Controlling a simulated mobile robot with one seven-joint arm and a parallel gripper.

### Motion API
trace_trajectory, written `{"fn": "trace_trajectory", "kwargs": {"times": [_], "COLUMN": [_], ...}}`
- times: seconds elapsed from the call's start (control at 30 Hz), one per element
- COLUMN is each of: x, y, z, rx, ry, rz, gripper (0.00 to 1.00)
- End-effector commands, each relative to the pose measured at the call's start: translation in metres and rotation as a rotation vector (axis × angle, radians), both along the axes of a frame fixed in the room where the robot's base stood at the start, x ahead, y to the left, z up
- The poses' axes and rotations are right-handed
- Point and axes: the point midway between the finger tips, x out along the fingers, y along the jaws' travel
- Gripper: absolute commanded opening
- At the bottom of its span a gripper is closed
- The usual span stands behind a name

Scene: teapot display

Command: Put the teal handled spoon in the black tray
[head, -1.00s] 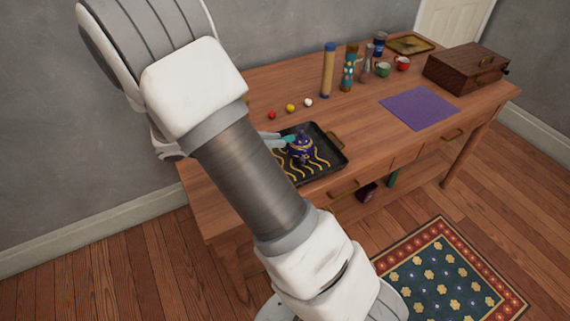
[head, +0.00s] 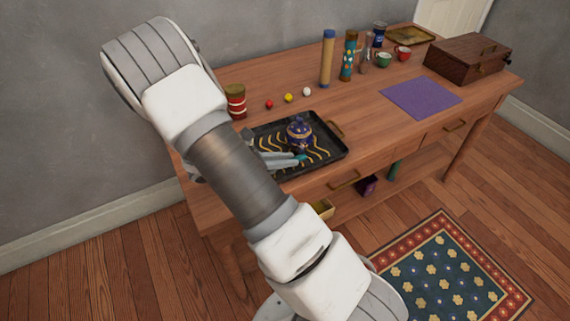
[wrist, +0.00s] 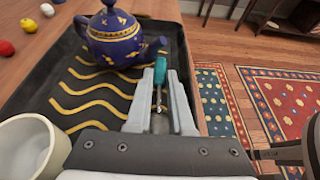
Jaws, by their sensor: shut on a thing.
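My gripper (head: 289,161) is shut on the teal handled spoon (head: 301,158), in front of the teapot in the head view. In the wrist view, my gripper (wrist: 160,85) has the spoon's teal handle (wrist: 153,55) jutting past the fingertips, with thin metal between them. The black tray (wrist: 30,100) has yellow wavy lines; it also shows in the head view (head: 340,155). The spoon is over the tray's near part, close to its rim. I cannot tell its exact height. The spoon's bowl end is not clearly seen.
A blue teapot (head: 299,134) stands on the tray, close beyond the spoon. A cream, open-topped vessel (wrist: 28,150) is at the lower left of the wrist view. Red, yellow and white balls (head: 289,98) and a striped canister (head: 236,102) stand behind the tray. A purple mat (head: 420,97) lies right.

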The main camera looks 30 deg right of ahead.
Motion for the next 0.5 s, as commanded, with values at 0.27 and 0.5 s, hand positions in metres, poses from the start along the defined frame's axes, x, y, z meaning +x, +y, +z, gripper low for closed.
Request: {"fn": "trace_trajectory", "kwargs": {"times": [0.27, 0.5], "x": [0.0003, 0.0003], "y": [0.0024, 0.0025], "z": [-0.0118, -0.0150], "rx": [0.000, 0.000], "ry": [0.001, 0.000], "rz": [0.003, 0.002], "gripper": [0.00, 0.31]}}
